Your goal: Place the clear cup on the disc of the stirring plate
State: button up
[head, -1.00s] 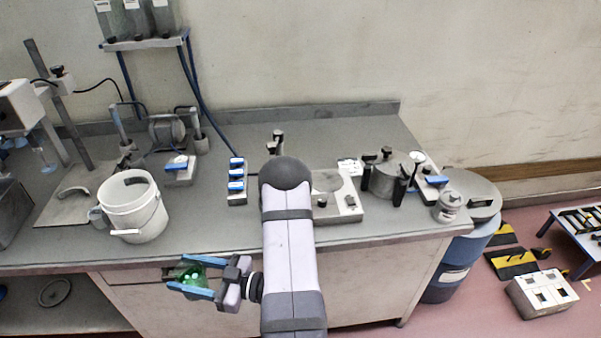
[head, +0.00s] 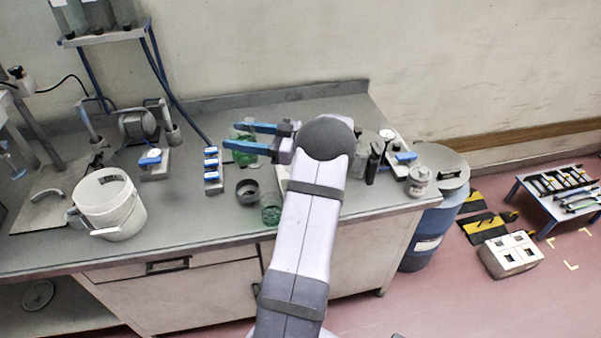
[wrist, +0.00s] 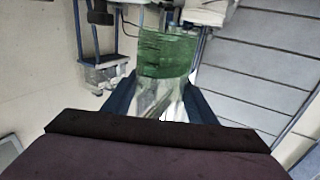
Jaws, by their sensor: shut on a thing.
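The clear cup (wrist: 165,55) with green contents is between the fingers of my gripper (head: 252,138), which is shut on it. In the head view the held cup (head: 241,133) shows as green behind and between the blue fingers, over the bench. The stirring plate is almost wholly hidden behind my arm; only a pale sliver (head: 282,177) shows at the arm's left side. Its disc is hidden. The height of the cup above the bench is hard to tell.
A second green-tinted glass (head: 270,210) stands near the bench's front edge, beside a dark round dish (head: 247,191). A blue-and-white switch block (head: 213,170) and a white bucket (head: 112,207) stand left. A lidded jar (head: 419,181) stands right.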

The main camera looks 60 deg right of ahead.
jog(key=s+d+f+m+h+b, duration=0.2)
jog(key=d+f+m+h+b, duration=0.1)
jog(key=d+b, duration=0.4)
jog(key=s+d+f+m+h+b, duration=0.2)
jog(key=d+h+b, duration=0.4)
jog(key=d, duration=0.8)
jog(key=shift+s+f+m+t+b, duration=0.25)
jog(key=shift+f+m+t+b, duration=0.15)
jog(key=shift+f+b, duration=0.2)
jog(key=shift+f+p, duration=0.75)
jog(key=shift+f, duration=4.25)
jog(key=shift+f, duration=0.1)
jog(key=o, duration=1.3)
